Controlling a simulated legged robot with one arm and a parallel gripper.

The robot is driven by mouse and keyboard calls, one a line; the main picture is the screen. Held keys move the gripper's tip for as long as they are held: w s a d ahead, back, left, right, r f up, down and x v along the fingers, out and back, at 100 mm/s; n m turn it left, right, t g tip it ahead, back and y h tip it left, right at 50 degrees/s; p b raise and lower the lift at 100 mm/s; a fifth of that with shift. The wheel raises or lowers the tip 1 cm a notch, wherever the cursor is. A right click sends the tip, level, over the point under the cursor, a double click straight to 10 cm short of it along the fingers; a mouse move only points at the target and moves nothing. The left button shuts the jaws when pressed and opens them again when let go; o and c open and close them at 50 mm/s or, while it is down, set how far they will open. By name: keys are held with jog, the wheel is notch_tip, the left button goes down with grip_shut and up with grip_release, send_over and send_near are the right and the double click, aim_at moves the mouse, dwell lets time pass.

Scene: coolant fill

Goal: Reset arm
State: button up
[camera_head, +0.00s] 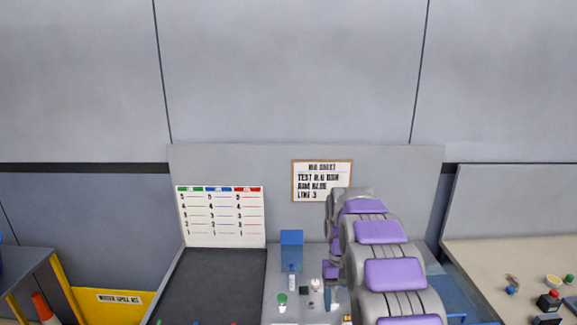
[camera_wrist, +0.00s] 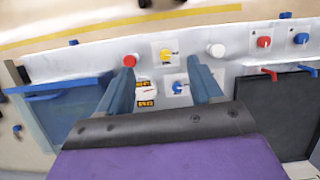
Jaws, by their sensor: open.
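My arm, purple and grey, rises at the right of centre in the head view and bends over the bench. My gripper (camera_wrist: 161,68) shows in the wrist view as two blue-grey fingers, apart and with nothing between them. It points at a pale control panel (camera_wrist: 225,72). A red button (camera_wrist: 129,60) shows near the left fingertip and a white knob (camera_wrist: 216,50) near the right one. A yellow knob (camera_wrist: 166,55), a small gauge (camera_wrist: 147,91) and a blue knob (camera_wrist: 178,88) show between the fingers. I cannot tell whether the fingers touch the panel.
A level chart (camera_head: 221,216) and a work order board (camera_head: 322,181) stand behind the bench. A blue box (camera_head: 291,250), a green-capped container (camera_head: 282,300) and a small bottle (camera_head: 292,281) stand beside my arm. The dark mat (camera_head: 210,285) is largely clear. Small items lie on the right table (camera_head: 475,260).

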jog(key=s+r+t+b, duration=0.1)
jog(key=s+r+b, duration=0.15)
jog(key=s, duration=0.75)
jog(key=s+r+b, duration=0.1)
jog(key=s+b, duration=0.2)
jog(key=s, duration=0.8)
jog(key=s+f+b, duration=0.2)
jog(key=s+f, duration=0.1)
jog(key=s, duration=0.7)
jog(key=s+f+b, duration=0.2)
jog(key=s+f, duration=0.1)
jog(key=s, duration=0.6)
jog(key=shift+s+f+m+t, duration=0.3)
jog(key=shift+s+f+t, duration=0.05)
jog(key=shift+f+t, duration=0.05)
jog(key=shift+d, duration=0.1)
jog(key=shift+c, duration=0.5)
